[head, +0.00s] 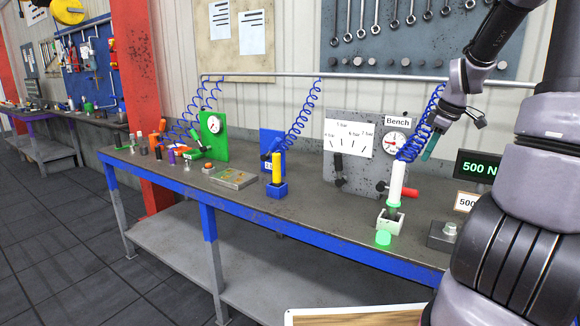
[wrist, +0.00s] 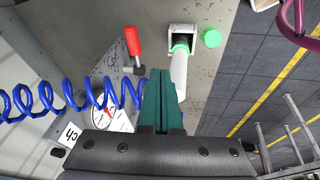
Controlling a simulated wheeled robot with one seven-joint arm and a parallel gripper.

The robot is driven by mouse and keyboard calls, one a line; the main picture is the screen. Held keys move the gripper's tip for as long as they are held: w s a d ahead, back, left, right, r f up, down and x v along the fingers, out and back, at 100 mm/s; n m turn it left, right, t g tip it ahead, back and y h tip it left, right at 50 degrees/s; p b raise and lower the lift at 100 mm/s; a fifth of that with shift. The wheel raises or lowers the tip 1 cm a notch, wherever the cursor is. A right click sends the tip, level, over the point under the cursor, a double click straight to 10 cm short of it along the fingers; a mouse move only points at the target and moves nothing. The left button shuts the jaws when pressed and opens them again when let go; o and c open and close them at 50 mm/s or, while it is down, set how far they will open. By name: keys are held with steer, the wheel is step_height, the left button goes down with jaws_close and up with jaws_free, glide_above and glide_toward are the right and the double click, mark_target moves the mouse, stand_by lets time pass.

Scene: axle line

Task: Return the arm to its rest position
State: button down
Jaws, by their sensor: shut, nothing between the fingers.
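My gripper (head: 430,148) is at the upper right in the head view, above the bench and beside a blue coiled hose. Its teal fingers are together and empty; they also show closed in the wrist view (wrist: 159,78). Below it a white cylinder (head: 397,182) stands upright in a small white holder (head: 391,221). In the wrist view the cylinder (wrist: 180,72) is just right of the fingertips, and I cannot tell the exact gap.
A gauge panel (head: 350,135) with a red-handled valve (head: 400,192) stands behind the holder. A green button (head: 383,238) is at the bench's front edge. A display (head: 476,166) reading 500 N is at right. Blue coiled hoses (head: 302,118) hang from a rail.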

steer(key=s+a+r+m+t, duration=0.1)
steer(key=s+a+r+m, duration=0.6)
steer(key=s, duration=0.4)
steer(key=s+a+r+m+t, duration=0.2)
steer(key=s+a+r+m, duration=0.4)
steer(key=s, duration=0.5)
steer(key=a+r, duration=0.2)
steer(key=a, duration=0.1)
steer(key=shift+s+a+r+m+t+y, duration=0.15)
steer(key=shift+a+r+m+t+y, duration=0.15)
steer(key=shift+a+m, duration=0.1)
